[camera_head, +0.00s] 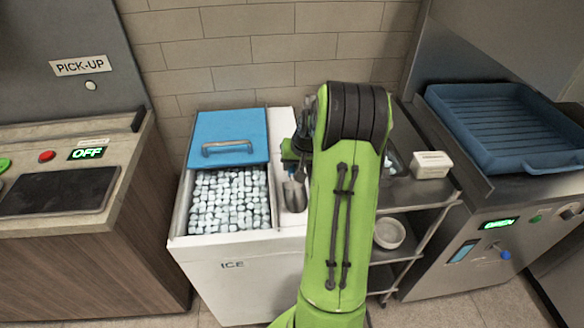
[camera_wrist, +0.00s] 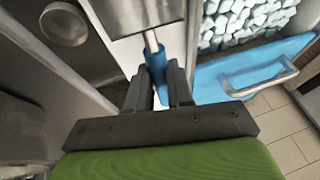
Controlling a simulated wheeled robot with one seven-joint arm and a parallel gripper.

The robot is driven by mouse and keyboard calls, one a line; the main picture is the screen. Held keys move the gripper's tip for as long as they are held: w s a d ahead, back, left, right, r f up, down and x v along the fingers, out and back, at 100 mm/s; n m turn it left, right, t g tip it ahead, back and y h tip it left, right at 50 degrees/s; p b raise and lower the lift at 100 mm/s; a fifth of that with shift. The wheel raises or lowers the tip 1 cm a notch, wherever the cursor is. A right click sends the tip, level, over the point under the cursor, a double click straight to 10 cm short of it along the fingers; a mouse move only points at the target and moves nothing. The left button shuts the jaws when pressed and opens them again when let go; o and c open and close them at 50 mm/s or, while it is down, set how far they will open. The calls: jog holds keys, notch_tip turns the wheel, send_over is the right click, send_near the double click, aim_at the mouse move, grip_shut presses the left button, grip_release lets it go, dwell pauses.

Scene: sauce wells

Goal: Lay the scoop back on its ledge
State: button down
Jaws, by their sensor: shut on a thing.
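The scoop has a metal bowl (camera_head: 294,195) and a blue handle (camera_wrist: 156,62). My gripper (camera_wrist: 160,78) is shut on the blue handle, with the metal shaft and bowl (camera_wrist: 148,15) pointing away beyond the fingertips. In the head view, the scoop hangs over the white right-hand top of the ice bin (camera_head: 282,122), just right of the ice opening. That white strip appears to be the ledge. My arm hides most of the gripper and part of the strip. I cannot tell whether the scoop touches the surface.
The ice bin's blue lid (camera_head: 228,132) is slid back, exposing ice cubes (camera_head: 230,200). A metal shelf cart with a white box (camera_head: 431,164) and a bowl (camera_head: 388,233) stands right. A blue tray (camera_head: 505,120) lies further right. A pick-up counter (camera_head: 70,195) stands left.

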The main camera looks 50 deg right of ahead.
jog(key=c, duration=1.4)
grip_release()
jog(key=shift+f, duration=0.1)
jog(key=o, duration=0.4)
